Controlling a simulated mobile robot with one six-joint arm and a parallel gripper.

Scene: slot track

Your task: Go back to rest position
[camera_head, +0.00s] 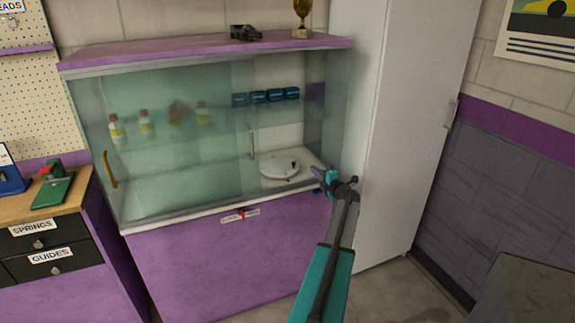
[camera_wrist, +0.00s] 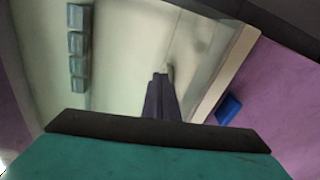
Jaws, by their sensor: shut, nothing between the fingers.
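My gripper (camera_head: 323,177) is at the end of my teal and dark grey arm, in front of the right side of the glass cabinet (camera_head: 165,170). In the wrist view my gripper (camera_wrist: 160,78) shows as dark fingers close together, with nothing seen between them. It points at the cabinet's right part, where a round white plate (camera_head: 280,167) lies on the cabinet floor. The gripper appears to the right of the plate in the head view; I cannot tell how far in front of it.
Blue boxes (camera_head: 266,96) and yellow-labelled bottles (camera_head: 146,123) stand on the cabinet's shelf. A tall white locker (camera_head: 400,130) is close on the right. A drawer bench (camera_head: 45,240) stands at the left. A blue item (camera_wrist: 229,108) is by the purple front. A grey surface (camera_head: 525,290) fills the lower right.

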